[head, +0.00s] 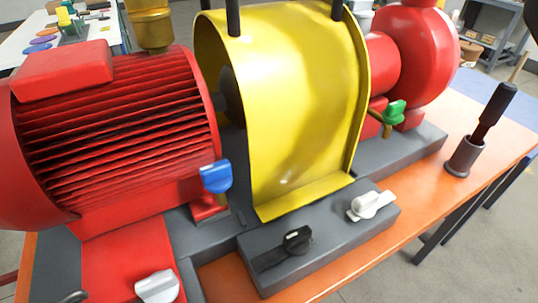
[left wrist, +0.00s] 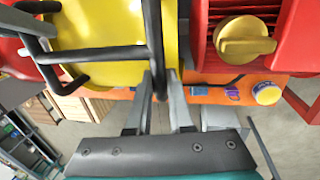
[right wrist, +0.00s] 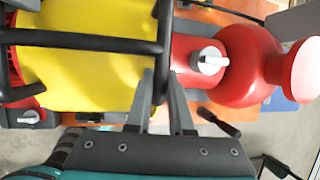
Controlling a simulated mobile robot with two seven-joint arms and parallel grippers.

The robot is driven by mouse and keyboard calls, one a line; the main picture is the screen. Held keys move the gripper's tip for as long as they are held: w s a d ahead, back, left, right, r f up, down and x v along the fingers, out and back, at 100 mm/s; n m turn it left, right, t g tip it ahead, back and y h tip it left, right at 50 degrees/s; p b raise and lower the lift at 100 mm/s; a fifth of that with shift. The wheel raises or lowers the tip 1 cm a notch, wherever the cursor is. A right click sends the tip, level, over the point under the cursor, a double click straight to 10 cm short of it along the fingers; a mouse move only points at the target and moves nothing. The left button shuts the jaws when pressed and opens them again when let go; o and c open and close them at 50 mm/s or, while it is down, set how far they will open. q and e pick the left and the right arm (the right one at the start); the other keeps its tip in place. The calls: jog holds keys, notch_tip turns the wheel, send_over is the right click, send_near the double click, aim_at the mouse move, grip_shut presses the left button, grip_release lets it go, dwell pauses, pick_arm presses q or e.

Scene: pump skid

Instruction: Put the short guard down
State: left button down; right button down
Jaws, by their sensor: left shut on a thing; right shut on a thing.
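The yellow guard (head: 300,110) is a curved cover between the red motor (head: 110,130) and the red pump (head: 415,50). It stands roughly upright over the coupling gap, its bottom flange (head: 305,198) beside the grey block at the front. I cannot tell whether the flange touches the skid. The guard also shows in the left wrist view (left wrist: 105,30) and the right wrist view (right wrist: 90,75), with black bar handles. My left gripper (left wrist: 160,90) is shut on one black bar, and my right gripper (right wrist: 161,90) on another. The head view shows neither gripper.
A grey block (head: 325,245) with a black knob (head: 297,240) and a white knob (head: 370,205) sits in front of the guard. A blue-handled valve (head: 216,177) and a green one (head: 395,112) flank it closely. A dark-handled tool stands in a holder (head: 463,157) at right.

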pick_arm(q)
jog(key=shift+a+f+b, duration=0.1)
jog(key=shift+f+b, duration=0.55)
jog(key=shift+f, duration=0.05)
pick_arm(e)
jog(key=shift+d+f, duration=0.15)
jog(key=shift+f, duration=0.55)
pick_arm(q)
jog(key=c, duration=0.8)
grip_release()
jog(key=shift+r, duration=0.1)
pick_arm(e)
jog(key=c, duration=0.8)
grip_release()
jog(key=shift+r, duration=0.1)
pick_arm(q)
notch_tip(320, 180, up, 28)
jog(key=p, duration=2.8)
jog(key=shift+r+p, duration=0.25)
jog(key=shift+p, duration=0.15)
pick_arm(e)
jog(key=s+r, duration=0.2)
jog(key=r, duration=1.7)
jog(key=s+r, duration=0.3)
jog(key=r, duration=1.7)
jog(key=shift+s+f, duration=0.1)
